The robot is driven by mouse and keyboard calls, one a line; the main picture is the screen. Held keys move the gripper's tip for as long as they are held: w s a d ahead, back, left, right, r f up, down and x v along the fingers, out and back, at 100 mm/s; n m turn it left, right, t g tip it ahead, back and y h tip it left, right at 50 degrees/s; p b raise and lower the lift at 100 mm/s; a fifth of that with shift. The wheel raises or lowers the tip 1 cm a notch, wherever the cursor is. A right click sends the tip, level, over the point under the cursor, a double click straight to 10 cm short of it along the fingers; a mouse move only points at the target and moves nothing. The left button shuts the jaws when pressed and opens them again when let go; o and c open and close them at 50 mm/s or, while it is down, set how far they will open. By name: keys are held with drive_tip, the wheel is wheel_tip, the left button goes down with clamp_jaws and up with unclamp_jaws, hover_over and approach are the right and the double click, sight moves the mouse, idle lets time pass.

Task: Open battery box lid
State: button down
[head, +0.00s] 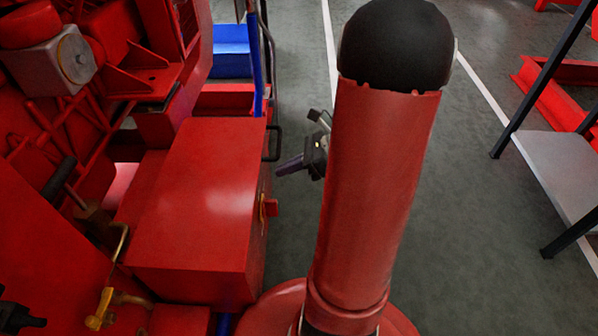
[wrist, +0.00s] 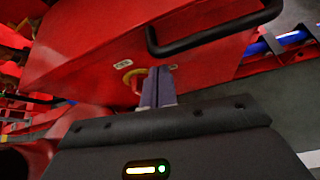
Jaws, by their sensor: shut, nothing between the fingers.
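The battery box (head: 200,190) is a red box left of the middle in the head view, and its flat lid (head: 205,165) is shut. A black bar handle (head: 272,143) sticks out from its right side. A yellow and red latch (head: 268,207) sits on that same side, nearer the front. My gripper (head: 281,170) is shut and empty, just right of the box side, between handle and latch. In the wrist view, the closed fingers (wrist: 159,75) point at the red box wall (wrist: 90,50), beside the yellow latch ring (wrist: 133,78) and below the black handle (wrist: 215,32). Contact cannot be told.
Red machinery with a grey block (head: 62,60) stands left of the box. A brass pipe fitting (head: 105,305) is at lower left. A blue upright pipe (head: 254,60) stands behind the box. Grey floor (head: 470,200) is open to the right, up to a dark-legged table (head: 560,165).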

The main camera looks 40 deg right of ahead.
drive_tip(key=shift+w+r, duration=0.2)
drive_tip(key=shift+r, duration=0.5)
drive_tip(key=w+a+r+g+h+p, duration=0.25)
drive_tip(key=r+g+h+p, duration=0.2)
drive_tip(key=r+p, duration=1.15)
drive_tip(key=w+a+r+h, duration=0.3)
drive_tip(key=w+a+r, duration=0.6)
drive_tip(key=a+r, duration=0.2)
drive_tip(key=shift+a+r+g, duration=0.25)
drive_tip(key=shift+a+g, duration=0.2)
drive_tip(key=shift+a, duration=0.9)
